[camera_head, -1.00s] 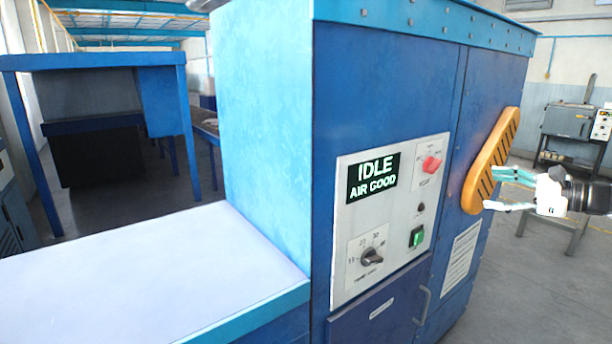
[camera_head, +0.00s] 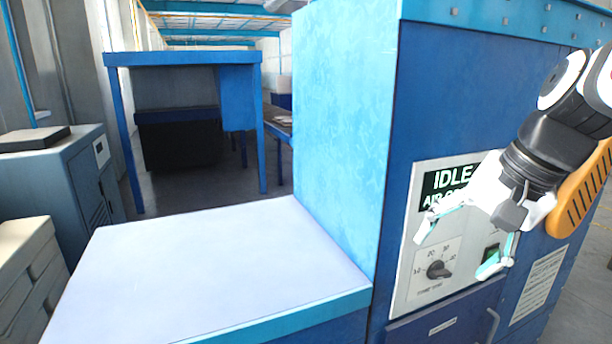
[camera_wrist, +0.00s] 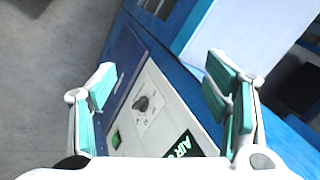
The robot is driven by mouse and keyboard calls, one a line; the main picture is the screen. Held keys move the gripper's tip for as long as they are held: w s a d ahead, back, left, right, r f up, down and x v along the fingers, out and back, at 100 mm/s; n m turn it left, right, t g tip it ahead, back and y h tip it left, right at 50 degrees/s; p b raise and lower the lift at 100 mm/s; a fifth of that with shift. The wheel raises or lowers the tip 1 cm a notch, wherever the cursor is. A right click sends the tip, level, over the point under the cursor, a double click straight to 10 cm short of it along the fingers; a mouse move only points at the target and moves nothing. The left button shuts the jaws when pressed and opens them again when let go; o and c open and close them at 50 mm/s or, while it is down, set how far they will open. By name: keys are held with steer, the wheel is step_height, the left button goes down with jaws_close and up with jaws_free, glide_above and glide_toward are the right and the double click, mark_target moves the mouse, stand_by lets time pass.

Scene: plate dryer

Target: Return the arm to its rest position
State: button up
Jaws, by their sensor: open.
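My gripper (camera_head: 466,246) is open and empty in the head view, its fingers pointing down and to the left. It is in front of the control panel (camera_head: 400,300) of the blue machine and hides part of it. The panel's display reads "IDLE", with its second line partly covered.
A pale flat table top (camera_head: 220,265) extends left from the blue machine (camera_head: 345,130). An orange slotted handle (camera_head: 582,195) is on the machine's right side, beside my arm. A grey cabinet (camera_head: 60,185) and stacked pale boxes (camera_head: 28,265) stand at the left.

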steer(key=s+a+f+n+t+h, duration=0.2)
steer(key=s+n, duration=0.5)
steer(key=s, duration=0.5)
steer(key=shift+s+a+f+h, duration=0.15)
steer(key=shift+s+a+h, duration=0.05)
steer(key=shift+a+h, duration=0.2)
